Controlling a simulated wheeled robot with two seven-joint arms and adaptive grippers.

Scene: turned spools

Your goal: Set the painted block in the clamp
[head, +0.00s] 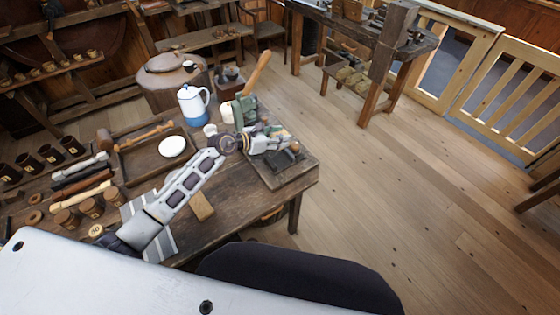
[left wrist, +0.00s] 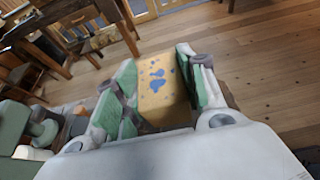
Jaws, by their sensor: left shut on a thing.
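The painted block (left wrist: 158,82), yellow with blue spots, is between the green-padded fingers of my left gripper (left wrist: 155,95) in the left wrist view. The gripper is shut on it. In the head view my left gripper (head: 282,147) is over the right end of the workbench, and the block is too small there to make out. The green clamp (head: 245,111) stands just behind and left of the gripper. A green body, apparently the clamp (left wrist: 40,130), shows at the left edge of the left wrist view, apart from the block. My right gripper is not in view.
A plain wooden block (head: 201,206) lies on the workbench (head: 235,215) beside the arm. Turned tools and cups crowd the left. Open floor lies to the right.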

